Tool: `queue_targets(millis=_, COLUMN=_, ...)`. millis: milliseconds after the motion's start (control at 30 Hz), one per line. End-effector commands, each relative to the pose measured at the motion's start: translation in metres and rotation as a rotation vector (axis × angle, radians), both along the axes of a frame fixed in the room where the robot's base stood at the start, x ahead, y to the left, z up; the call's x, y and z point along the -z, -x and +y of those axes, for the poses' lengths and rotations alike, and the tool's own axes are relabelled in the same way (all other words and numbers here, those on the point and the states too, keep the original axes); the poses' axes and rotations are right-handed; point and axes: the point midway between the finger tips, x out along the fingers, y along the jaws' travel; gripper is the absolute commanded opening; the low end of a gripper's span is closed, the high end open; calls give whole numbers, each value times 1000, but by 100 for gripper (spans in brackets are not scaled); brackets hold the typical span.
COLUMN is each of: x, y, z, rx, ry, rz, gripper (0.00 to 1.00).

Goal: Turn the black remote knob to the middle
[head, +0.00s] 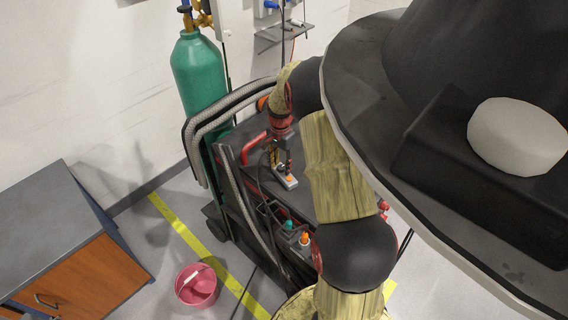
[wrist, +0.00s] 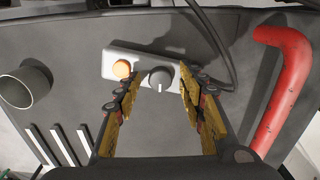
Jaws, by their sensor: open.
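The remote is a light grey box (wrist: 144,62) lying on the dark top of the cart. It carries a round orange button (wrist: 122,69) at its left and a dark grey knob (wrist: 160,78) with a pale pointer mark. The mark looks roughly upright in the wrist view. My gripper (wrist: 162,78) is open, with one yellow-padded finger on each side of the knob. I cannot tell whether the fingers touch it. In the head view the remote (head: 290,184) shows below my gripper (head: 282,167), its orange button visible and its knob not clear.
A red bent tube (wrist: 283,85) lies right of the remote, and a dark cable runs behind it. A grey pipe end (wrist: 26,86) and white slots are at left. A green gas cylinder (head: 199,75), pink bucket (head: 197,287) and cabinet (head: 70,260) stand around the cart.

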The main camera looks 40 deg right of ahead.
Motion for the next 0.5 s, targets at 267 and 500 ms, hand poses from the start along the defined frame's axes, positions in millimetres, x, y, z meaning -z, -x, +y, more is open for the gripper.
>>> queue_targets(millis=267, x=0, y=0, z=0, rx=0, ry=0, rz=0, gripper=42)
queue_targets(millis=500, x=-24, y=0, z=-3, rx=3, ry=2, rz=-2, gripper=42)
